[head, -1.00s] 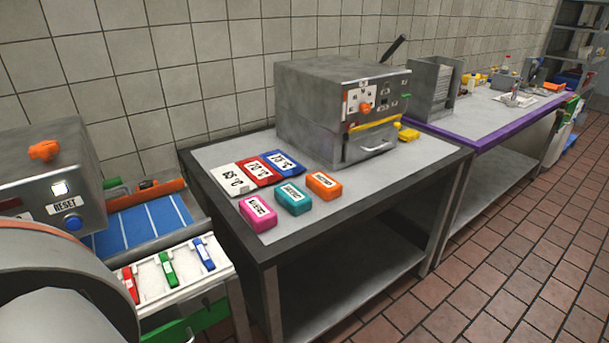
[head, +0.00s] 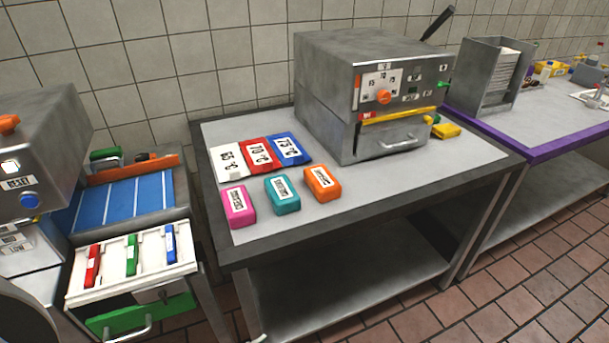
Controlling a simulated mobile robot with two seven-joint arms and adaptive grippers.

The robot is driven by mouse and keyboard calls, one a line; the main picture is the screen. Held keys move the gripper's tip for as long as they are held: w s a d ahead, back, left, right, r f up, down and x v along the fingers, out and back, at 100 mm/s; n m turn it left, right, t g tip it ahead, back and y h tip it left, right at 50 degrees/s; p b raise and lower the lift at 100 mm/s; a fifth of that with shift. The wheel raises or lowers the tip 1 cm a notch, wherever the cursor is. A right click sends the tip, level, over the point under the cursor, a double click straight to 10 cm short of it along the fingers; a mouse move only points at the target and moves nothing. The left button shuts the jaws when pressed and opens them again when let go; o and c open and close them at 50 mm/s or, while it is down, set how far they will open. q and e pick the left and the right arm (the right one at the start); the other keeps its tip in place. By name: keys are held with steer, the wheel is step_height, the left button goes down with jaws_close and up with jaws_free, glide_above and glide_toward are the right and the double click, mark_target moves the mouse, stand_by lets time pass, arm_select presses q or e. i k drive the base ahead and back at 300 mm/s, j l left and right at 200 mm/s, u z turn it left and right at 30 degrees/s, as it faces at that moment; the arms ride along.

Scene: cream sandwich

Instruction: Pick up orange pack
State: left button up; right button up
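The orange pack (head: 322,184) lies on the grey-topped table (head: 345,207), with a white label on its upper face. It is the rightmost of a row of packs, beside a teal pack (head: 283,195) and a pink pack (head: 240,206). Nothing covers it. Neither of my grippers shows in the head view, so I cannot see what state they are in.
White, red and blue temperature cards (head: 260,153) lie behind the packs. A metal machine (head: 375,95) with a yellow handle stands behind right. A tray (head: 110,268) with coloured sticks is at left. The table's front right is clear; tiled floor (head: 490,305) lies before it.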

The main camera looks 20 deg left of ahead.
mark_target(324, 185)
steer(key=i+l+u, duration=0.4)
steer(key=l, duration=0.2)
steer(key=l+u, duration=0.25)
steer(key=i+l+u, duration=0.2)
steer(key=l, duration=0.25)
steer(key=k, duration=0.1)
